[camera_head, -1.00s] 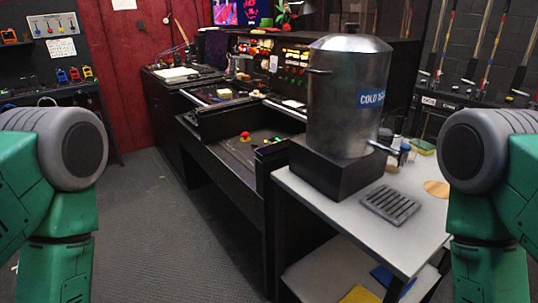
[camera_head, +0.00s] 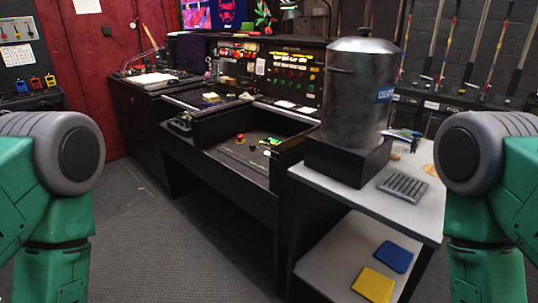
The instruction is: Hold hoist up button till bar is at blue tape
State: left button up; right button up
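A black control desk (camera_head: 180,138) stands ahead, with a recessed panel in its front section. A red button (camera_head: 240,137) stands up on that panel, with small green and yellow controls (camera_head: 270,143) to its right. An upright console (camera_head: 290,72) at the back carries rows of red and green buttons. Labels are too small to read, so I cannot tell which is the hoist up button. I see no bar or blue tape that I can make out. Only my green and grey arm parts show at both sides; neither gripper is in view.
A metal water urn (camera_head: 352,100) stands on a black block on a light side table (camera_head: 400,217) at the right. A slotted drip tray (camera_head: 405,187) lies there. Blue (camera_head: 394,257) and yellow (camera_head: 373,285) cloths lie on its lower shelf. Grey floor (camera_head: 170,250) before the desk is clear.

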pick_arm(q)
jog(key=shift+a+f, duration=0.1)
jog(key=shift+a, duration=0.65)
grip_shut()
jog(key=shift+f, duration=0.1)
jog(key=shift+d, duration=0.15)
